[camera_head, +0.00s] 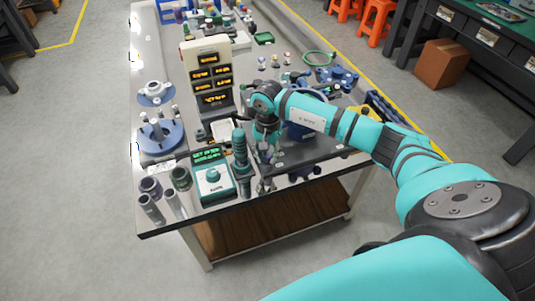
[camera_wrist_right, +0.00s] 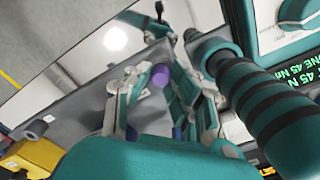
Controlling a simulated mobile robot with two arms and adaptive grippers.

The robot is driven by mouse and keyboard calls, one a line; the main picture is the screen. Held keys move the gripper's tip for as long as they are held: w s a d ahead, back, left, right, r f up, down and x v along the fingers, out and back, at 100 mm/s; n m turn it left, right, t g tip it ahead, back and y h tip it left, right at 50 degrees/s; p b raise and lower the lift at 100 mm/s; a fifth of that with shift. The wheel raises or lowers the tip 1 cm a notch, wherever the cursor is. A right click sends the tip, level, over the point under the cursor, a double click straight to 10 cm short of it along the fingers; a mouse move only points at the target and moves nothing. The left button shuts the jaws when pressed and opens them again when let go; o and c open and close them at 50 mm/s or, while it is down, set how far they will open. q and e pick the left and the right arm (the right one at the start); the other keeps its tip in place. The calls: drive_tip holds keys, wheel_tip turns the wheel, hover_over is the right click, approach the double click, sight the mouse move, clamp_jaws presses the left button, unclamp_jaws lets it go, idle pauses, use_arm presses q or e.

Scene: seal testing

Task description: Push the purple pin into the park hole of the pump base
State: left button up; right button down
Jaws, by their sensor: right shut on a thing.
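My right gripper (camera_head: 265,184) points down over the front part of the bench, between the teal-handled tool and a dark flat plate. In the right wrist view the right gripper (camera_wrist_right: 156,84) is shut on the purple pin (camera_wrist_right: 160,74), whose round end shows between the fingertips. The park hole is hidden. My left gripper is not in view.
A teal tool with dark bands (camera_head: 241,152) stands close left of the gripper. Beside it are a torque tester (camera_head: 212,181) and several grey cylinders. A display tower (camera_head: 207,72) stands behind. The bench's front edge is near.

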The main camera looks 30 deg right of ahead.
drive_tip(key=shift+f, duration=0.25)
drive_tip(key=c, duration=1.1)
unclamp_jaws()
drive_tip(key=shift+r, duration=0.1)
wheel_tip(320, 180, up, 9)
drive_tip(key=p, duration=0.5)
